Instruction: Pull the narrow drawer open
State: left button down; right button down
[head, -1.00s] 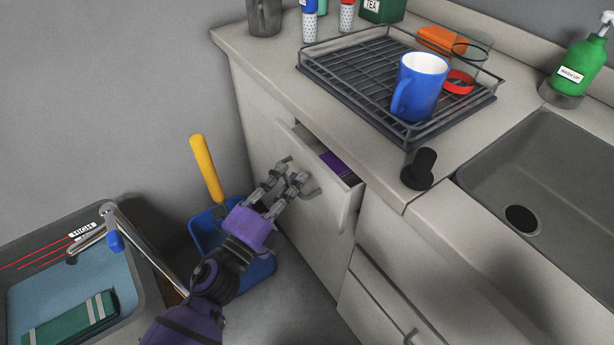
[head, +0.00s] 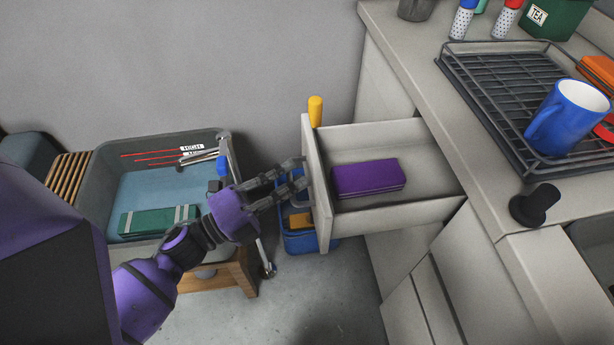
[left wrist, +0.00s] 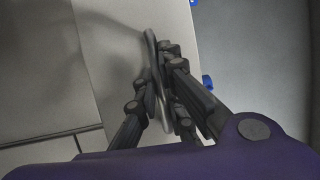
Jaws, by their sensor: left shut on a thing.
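The narrow drawer (head: 395,217) is pulled well out of the cabinet in the head view, and its inside shows. A purple box-like thing (head: 367,178) lies in it near the front panel. My left gripper (head: 300,182) is at the outer side of the front panel, shut on the drawer's handle. In the left wrist view the grey handle (left wrist: 155,80) runs between the fingers of my left gripper (left wrist: 160,105), with the pale panel behind. My right gripper is not in view.
A counter with a dish rack (head: 500,110) and blue mug (head: 568,115) is at the right. A dark knob-like thing (head: 535,204) sits on its edge. A grey bin (head: 105,185) on a wooden stand is at the left. A blue bucket (head: 298,240) stands below the drawer front.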

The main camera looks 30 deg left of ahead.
pick_arm(q)
jog(key=shift+s+a+f, duration=0.1)
jog(key=shift+s+a, duration=0.1)
jog(key=c, duration=1.8)
grip_release()
jog(key=shift+c, duration=0.2)
jog(key=v, duration=1.2)
